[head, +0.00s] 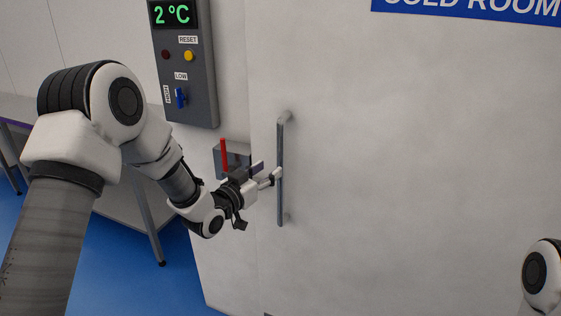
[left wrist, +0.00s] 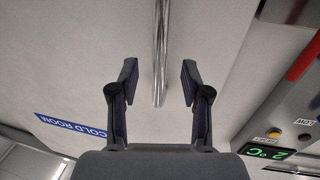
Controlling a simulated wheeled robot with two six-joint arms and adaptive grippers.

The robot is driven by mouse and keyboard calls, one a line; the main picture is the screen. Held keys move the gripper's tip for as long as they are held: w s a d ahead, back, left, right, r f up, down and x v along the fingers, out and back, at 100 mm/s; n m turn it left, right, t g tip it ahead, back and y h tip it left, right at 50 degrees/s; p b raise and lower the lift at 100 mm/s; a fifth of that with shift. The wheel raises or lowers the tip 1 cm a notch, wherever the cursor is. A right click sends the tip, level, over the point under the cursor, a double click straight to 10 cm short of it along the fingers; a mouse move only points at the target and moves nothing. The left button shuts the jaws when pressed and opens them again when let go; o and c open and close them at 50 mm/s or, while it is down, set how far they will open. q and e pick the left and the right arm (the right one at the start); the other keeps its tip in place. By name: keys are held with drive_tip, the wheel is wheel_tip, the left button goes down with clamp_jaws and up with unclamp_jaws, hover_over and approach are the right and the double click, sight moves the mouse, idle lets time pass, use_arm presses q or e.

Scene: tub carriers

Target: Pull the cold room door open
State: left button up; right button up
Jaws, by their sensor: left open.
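The white cold room door (head: 400,160) fills the right of the head view and looks flush with the wall. Its vertical metal handle (head: 281,150) is near the door's left edge. The handle (left wrist: 161,50) also shows in the left wrist view as a shiny bar. My left gripper (head: 270,178) is at the handle's middle height. In the left wrist view its two fingers (left wrist: 158,80) are open, one on each side of the bar's line, with gaps on both sides. Whether the bar is fully between the fingertips is unclear. My right gripper is out of view.
A red lever (head: 223,155) stands upright on a grey box behind my left gripper. A control panel (head: 186,70) with a 2 °C display, buttons and a blue switch is above it. A metal table (head: 125,205) stands at left on the blue floor.

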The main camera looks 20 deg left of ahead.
sight(279, 164)
use_arm(q)
drive_tip(key=p+x, duration=0.2)
drive_tip(key=x, duration=0.4)
drive_tip(key=shift+w+d+f, duration=0.1)
drive_tip(key=shift+w+f, duration=0.05)
drive_tip(key=shift+w, duration=0.2)
drive_tip(key=shift+f, duration=0.1)
drive_tip(key=c, duration=0.9)
